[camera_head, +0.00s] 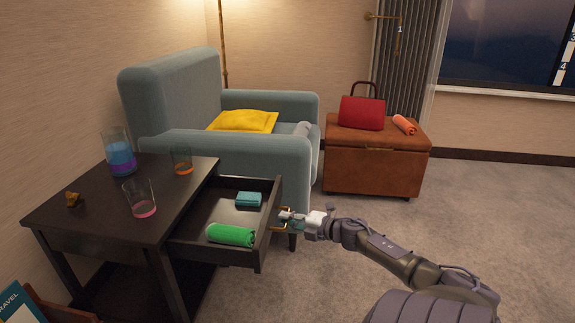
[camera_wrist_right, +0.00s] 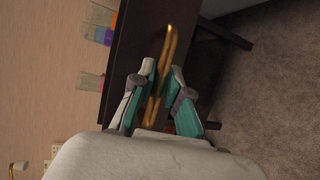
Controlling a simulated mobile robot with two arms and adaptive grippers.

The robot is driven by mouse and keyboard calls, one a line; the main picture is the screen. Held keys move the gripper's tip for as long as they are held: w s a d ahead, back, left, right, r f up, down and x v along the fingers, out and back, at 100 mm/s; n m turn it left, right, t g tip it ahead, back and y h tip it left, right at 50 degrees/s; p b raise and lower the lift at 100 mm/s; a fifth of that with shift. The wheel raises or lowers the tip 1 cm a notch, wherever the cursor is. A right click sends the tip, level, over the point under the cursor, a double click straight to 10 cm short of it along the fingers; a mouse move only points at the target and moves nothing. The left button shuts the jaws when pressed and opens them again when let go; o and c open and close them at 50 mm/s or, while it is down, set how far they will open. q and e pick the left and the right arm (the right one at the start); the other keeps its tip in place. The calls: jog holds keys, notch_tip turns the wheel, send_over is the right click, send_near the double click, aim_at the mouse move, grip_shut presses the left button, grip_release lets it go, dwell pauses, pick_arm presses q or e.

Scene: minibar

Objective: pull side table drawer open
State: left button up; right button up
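The dark side table (camera_head: 100,198) has its drawer (camera_head: 262,237) pulled well out toward the right. The drawer front carries a gold bar handle (camera_head: 284,227), also seen in the right wrist view (camera_wrist_right: 162,72). My right gripper (camera_head: 285,216) is at the handle. In the right wrist view my right gripper (camera_wrist_right: 162,72) has one teal-padded finger on each side of the handle, closed on it. Part of the handle is hidden by the fingers in the head view. My left gripper is not in view.
In the drawer lie a rolled green towel (camera_head: 231,235) and a small teal item (camera_head: 248,199). Glasses stand on the tabletop, one with blue and purple liquid (camera_head: 121,158). A blue-grey armchair (camera_head: 240,146) is behind the drawer. Carpet (camera_head: 345,270) is clear right of the drawer.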

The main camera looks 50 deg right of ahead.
jog(key=o, duration=0.3)
jog(key=s+r, duration=0.2)
jog(key=s, duration=0.9)
jog(key=shift+s+d, duration=0.4)
jog(key=shift+d, duration=0.05)
jog(key=shift+r, duration=0.1)
